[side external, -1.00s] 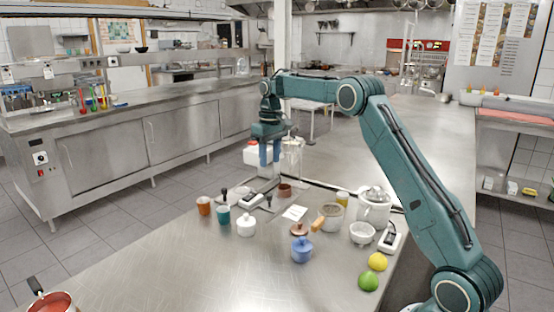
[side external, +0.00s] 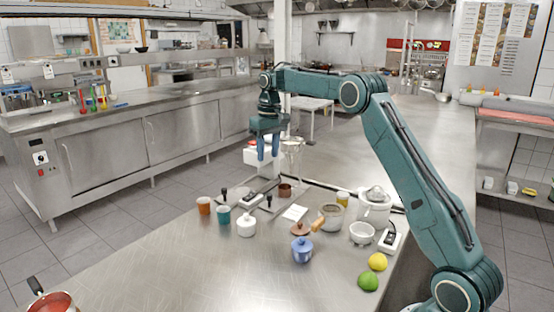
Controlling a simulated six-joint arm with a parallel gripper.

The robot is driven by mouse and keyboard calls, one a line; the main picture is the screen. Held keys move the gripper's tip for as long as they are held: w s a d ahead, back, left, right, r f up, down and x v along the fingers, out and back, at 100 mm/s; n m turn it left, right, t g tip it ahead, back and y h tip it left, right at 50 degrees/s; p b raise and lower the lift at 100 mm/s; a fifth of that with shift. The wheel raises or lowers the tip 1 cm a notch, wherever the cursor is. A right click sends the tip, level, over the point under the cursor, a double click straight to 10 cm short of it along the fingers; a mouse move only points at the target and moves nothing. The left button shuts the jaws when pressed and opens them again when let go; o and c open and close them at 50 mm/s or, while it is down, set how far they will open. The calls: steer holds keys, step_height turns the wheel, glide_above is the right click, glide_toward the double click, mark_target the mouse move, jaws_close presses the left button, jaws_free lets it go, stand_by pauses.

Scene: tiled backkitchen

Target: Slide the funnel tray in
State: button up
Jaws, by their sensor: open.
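My gripper (side external: 268,158) points down over the far left part of the steel counter. Its two blue fingers are apart and I see nothing held between them. Just right of the fingers stands a pale, partly see-through upright piece with a funnel-like top (side external: 291,146). A white and red item (side external: 256,157) shows behind and left of the fingers, partly covered by them. I cannot pick out the funnel tray for sure, nor tell how far in it sits. Whether the fingers touch either item is not clear.
Below the gripper are a small brown pot (side external: 285,190) and a dark-topped scale (side external: 252,199). Nearer are cups, a white jar (side external: 246,225), a blue lidded pot (side external: 302,250), a white bowl (side external: 362,233), a lemon (side external: 377,262) and a lime (side external: 368,281). The front left counter is mostly clear.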

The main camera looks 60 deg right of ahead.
mark_target(270, 194)
steer(key=shift+s+a+f+m+t+h, duration=0.2)
steer(key=shift+s+a+m+t+h, duration=0.35)
steer(key=shift+m, duration=0.55)
steer(key=shift+s+a+f+m+t+h, duration=0.2)
steer(key=shift+s+a+m+t+h, duration=0.2)
steer(key=shift+s+a+m+h, duration=0.45)
steer(key=shift+s+a+f+m+t+h, duration=0.2)
steer(key=shift+s+a+m+t+h, duration=0.4)
steer(key=shift+m, duration=0.75)
steer(key=shift+s+d+f, duration=0.1)
steer(key=shift+d, duration=0.05)
steer(key=x, duration=1.3)
steer(key=shift+f, duration=0.35)
jaws_close()
